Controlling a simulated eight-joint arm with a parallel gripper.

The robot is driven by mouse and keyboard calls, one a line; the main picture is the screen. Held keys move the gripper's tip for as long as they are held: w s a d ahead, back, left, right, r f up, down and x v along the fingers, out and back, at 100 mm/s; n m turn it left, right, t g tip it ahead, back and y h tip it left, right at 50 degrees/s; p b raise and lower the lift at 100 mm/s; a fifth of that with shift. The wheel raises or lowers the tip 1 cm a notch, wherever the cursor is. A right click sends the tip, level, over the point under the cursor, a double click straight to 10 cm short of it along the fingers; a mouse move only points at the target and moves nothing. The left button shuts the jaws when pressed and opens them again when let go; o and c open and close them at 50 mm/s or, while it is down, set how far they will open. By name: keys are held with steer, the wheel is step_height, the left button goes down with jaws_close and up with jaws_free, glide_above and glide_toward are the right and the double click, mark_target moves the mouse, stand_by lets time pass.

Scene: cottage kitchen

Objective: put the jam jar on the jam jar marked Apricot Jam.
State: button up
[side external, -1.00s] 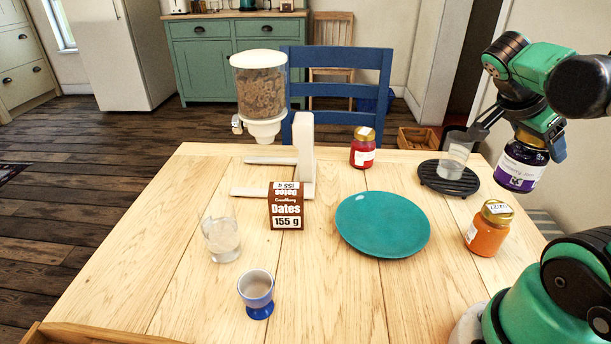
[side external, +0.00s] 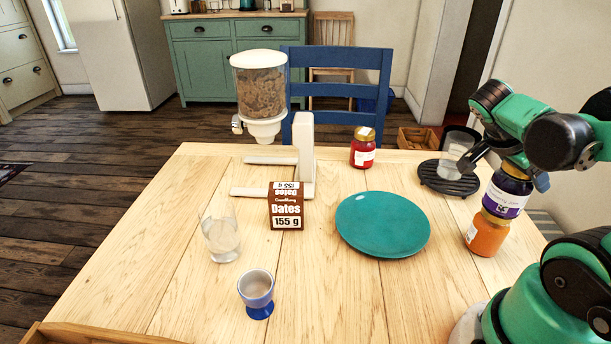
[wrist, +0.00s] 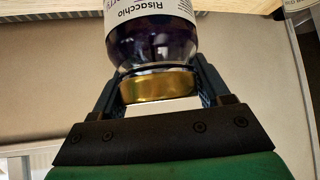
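The held jam jar (side external: 506,193) is dark purple with a white and purple label. In the wrist view the jar (wrist: 150,38) sits between my fingers, with its gold lid toward the palm. My gripper (wrist: 160,72) is shut on it around the lid end. The Apricot Jam jar (side external: 486,236) is orange and stands on the table's right side. The purple jar is directly above it in the side view and overlaps its lid, looking roughly upright. I cannot tell whether the two jars touch. The orange jar's lid is mostly hidden.
A teal plate (side external: 382,224) lies left of the orange jar. A black trivet (side external: 431,178) with a glass (side external: 455,150) stands behind. A red jam jar (side external: 363,150), a Dates box (side external: 286,208), a glass (side external: 220,240) and an egg cup (side external: 257,291) stand further left.

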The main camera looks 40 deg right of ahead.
steer(key=o, duration=0.3)
steer(key=v, duration=1.2)
steer(key=w+a+f+n+t+y, duration=0.8)
steer(key=w+a+n+t, duration=0.3)
steer(key=n, duration=1.2)
steer(key=shift+a+f, duration=0.45)
steer(key=shift+f, duration=0.05)
steer(key=shift+w, duration=0.1)
